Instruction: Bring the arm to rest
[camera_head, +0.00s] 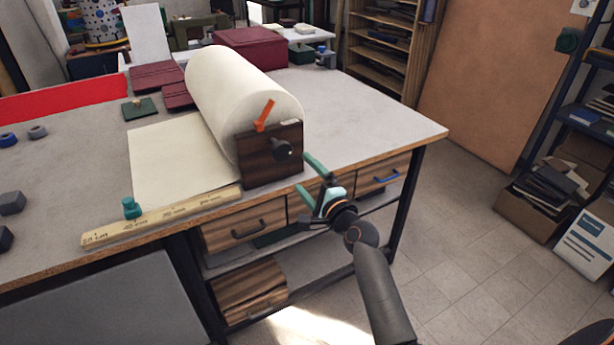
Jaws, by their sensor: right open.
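My right gripper (311,180) shows in the head view, its arm coming up from the bottom right. It is open and empty, with teal fingers spread apart. It is in front of the table's front edge, close to the dark wooden end block (270,155) of the big paper roll (235,95). I cannot tell whether it touches anything. My left gripper is not in view.
The table (385,120) has a bare area right of the roll. A ruler (165,213) with a teal knob (131,207) lies along the front edge. Drawers (245,228) sit below. Cardboard boxes (545,200) stand on the floor at the right. Open floor lies between.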

